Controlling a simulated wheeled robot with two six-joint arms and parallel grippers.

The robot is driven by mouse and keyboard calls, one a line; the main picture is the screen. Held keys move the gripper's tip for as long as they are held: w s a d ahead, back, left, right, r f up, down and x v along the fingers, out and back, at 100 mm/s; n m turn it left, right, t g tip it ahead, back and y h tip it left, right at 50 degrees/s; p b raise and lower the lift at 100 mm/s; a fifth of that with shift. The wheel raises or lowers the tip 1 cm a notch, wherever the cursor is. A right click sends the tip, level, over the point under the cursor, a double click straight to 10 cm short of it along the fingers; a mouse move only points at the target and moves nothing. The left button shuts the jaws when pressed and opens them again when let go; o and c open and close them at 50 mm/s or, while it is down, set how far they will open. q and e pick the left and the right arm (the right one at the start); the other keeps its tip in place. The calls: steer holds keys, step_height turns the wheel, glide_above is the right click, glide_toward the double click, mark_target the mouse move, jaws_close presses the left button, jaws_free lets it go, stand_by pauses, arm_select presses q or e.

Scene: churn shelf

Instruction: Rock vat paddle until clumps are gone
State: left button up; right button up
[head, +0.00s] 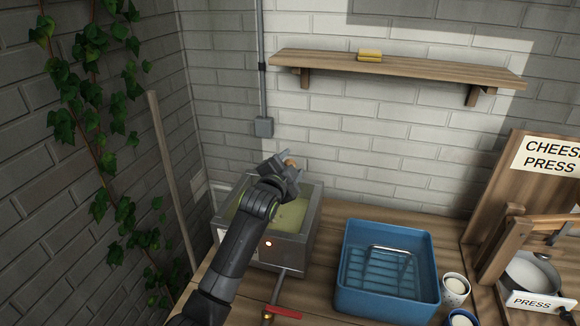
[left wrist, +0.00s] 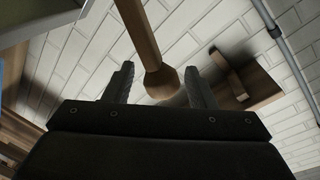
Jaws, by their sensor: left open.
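The metal vat (head: 312,215) stands on the wooden bench at the left and holds pale yellow-green liquid (head: 300,200). A few small specks show in it; I cannot tell clumps clearly, as my arm hides part of it. The paddle's wooden handle (left wrist: 142,35) ends in a rounded knob (left wrist: 161,84); a bit of it also shows in the head view (head: 290,162). My left gripper (left wrist: 158,82) is open above the vat, its fingers apart on either side of the knob; in the head view it points up and right (head: 288,160). My right gripper is out of view.
A blue tub (head: 345,293) with a wire rack stands right of the vat. Small cups (head: 455,287) and the cheese press (head: 505,240) are further right. A red-handled tap (head: 285,311) is in front of the vat. A wall shelf (head: 430,74) holds a yellow block (head: 369,55).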

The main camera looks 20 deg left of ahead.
arm_select(q)
steer(key=shift+s, duration=0.1)
steer(key=s+r+b, duration=0.1)
steer(key=s+b, duration=0.2)
steer(key=s, duration=1.4)
steer(key=shift+a+r, duration=0.3)
steer(key=shift+r, duration=0.05)
steer(key=shift+s, duration=0.1)
